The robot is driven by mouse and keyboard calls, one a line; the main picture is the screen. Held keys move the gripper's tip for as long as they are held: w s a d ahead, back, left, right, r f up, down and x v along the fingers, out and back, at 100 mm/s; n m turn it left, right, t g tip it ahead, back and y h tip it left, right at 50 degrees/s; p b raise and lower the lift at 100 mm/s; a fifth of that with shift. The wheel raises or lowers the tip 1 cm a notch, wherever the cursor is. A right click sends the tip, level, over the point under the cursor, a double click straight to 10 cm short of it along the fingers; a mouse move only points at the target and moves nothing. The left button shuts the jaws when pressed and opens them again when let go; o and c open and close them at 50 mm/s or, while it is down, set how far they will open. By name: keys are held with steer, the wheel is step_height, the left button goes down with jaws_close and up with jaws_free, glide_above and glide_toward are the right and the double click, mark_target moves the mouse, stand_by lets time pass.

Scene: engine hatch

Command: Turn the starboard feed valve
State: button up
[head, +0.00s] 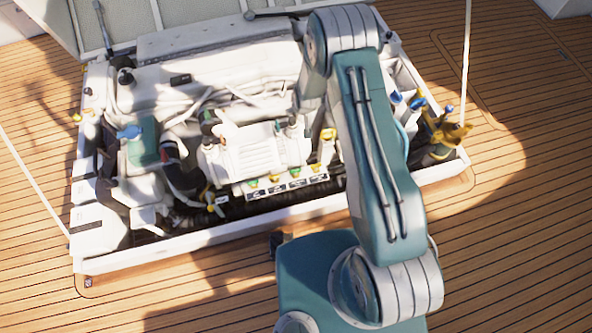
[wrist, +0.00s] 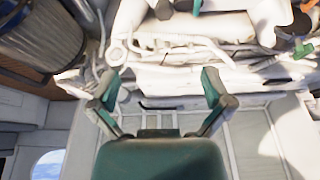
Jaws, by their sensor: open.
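My gripper (wrist: 160,86) is open and empty in the wrist view, its two teal and grey fingers spread apart above the pale engine parts. In the head view my arm hides most of it. Several small green and yellow valve knobs (head: 274,180) sit in a row above dark labels along the front of the engine. A blue handle (head: 130,132) is at the left of the bay, and yellow and blue handles (head: 445,130) stand at its right corner. The labels are too small to read, so I cannot tell which is the starboard feed valve.
The white engine (head: 255,150) fills the open hatch, with hoses and pipes around it. The white hatch frame (head: 190,240) forms a raised edge. Thin pale stays (head: 467,60) rise at the right and slope at the left. The wooden deck (head: 520,230) is clear in front and right.

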steer(key=s+a+f, duration=0.1)
steer(key=s+f, duration=0.3)
steer(key=f, duration=1)
glide_toward(295, 170)
steer(key=shift+n, duration=0.3)
steer(key=shift+x, duration=5.15)
steer(key=shift+s+f, duration=0.1)
steer(key=shift+c, duration=0.3)
steer(key=c, duration=1)
